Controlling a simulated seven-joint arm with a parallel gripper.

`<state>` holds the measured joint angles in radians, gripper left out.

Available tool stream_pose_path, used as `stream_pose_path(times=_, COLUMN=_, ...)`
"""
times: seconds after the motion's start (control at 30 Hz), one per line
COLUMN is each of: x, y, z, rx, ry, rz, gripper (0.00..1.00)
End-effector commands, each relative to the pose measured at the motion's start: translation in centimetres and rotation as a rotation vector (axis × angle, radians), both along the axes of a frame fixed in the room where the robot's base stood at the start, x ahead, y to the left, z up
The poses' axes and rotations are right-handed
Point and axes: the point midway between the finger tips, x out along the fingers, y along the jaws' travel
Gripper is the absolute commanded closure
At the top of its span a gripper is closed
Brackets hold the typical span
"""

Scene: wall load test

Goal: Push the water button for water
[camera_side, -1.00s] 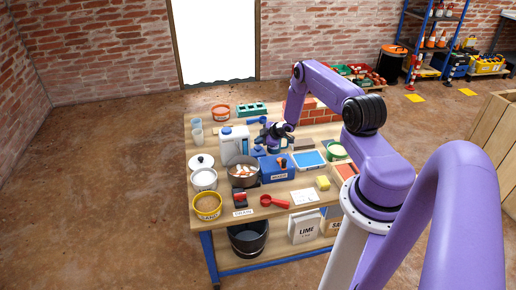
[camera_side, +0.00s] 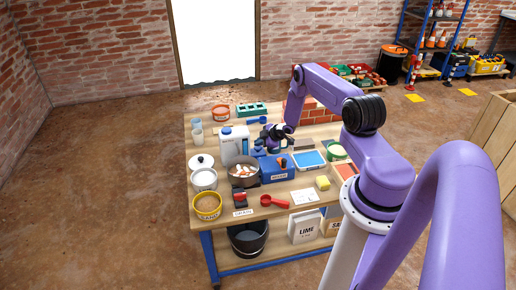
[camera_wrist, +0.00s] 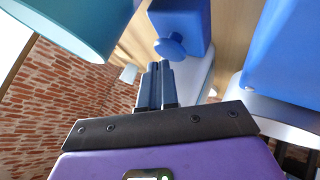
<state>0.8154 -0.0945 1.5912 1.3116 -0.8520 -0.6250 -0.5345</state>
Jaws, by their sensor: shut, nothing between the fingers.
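A white water container (camera_side: 234,146) with a blue cap stands at the middle of the bench in the side view. In the wrist view, a blue block with a round blue knob (camera_wrist: 172,46) on its face shows just beyond my fingertips; it looks like the water button. My gripper (camera_wrist: 154,68) is shut and empty, its fingertips close below the knob. I cannot tell whether they touch it. In the side view my gripper (camera_side: 273,136) is right of the white container, above the blue box, and its tips are hard to make out.
A blue labelled box (camera_side: 277,170) and a brown pan (camera_side: 243,174) with several pieces in it stand in front. A teal object (camera_wrist: 70,20) looms at the wrist view's upper left. A large blue surface (camera_wrist: 285,55) is close on the right. A red scoop (camera_side: 270,202) lies at the front.

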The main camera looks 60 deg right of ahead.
Motion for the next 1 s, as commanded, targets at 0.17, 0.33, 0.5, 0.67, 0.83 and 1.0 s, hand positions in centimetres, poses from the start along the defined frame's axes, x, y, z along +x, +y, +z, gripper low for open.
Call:
stream_pose_path(times=0.17, x=0.0, y=0.0, z=-0.2, rx=0.0, ry=0.0, rz=0.0, gripper=1.0)
stream_pose_path(times=0.33, x=0.0, y=0.0, z=-0.3, rx=0.0, ry=0.0, rz=0.0, gripper=1.0)
stream_pose_path(times=0.5, x=0.0, y=0.0, z=-0.5, rx=0.0, ry=0.0, rz=0.0, gripper=1.0)
stream_pose_path(times=0.67, x=0.0, y=0.0, z=-0.7, rx=0.0, ry=0.0, rz=0.0, gripper=1.0)
stream_pose_path(times=0.83, x=0.0, y=0.0, z=-0.9, rx=0.001, ry=0.001, rz=0.001, gripper=1.0)
stream_pose_path(times=1.0, x=0.0, y=0.0, z=-1.1, rx=0.0, ry=0.001, rz=0.0, gripper=1.0)
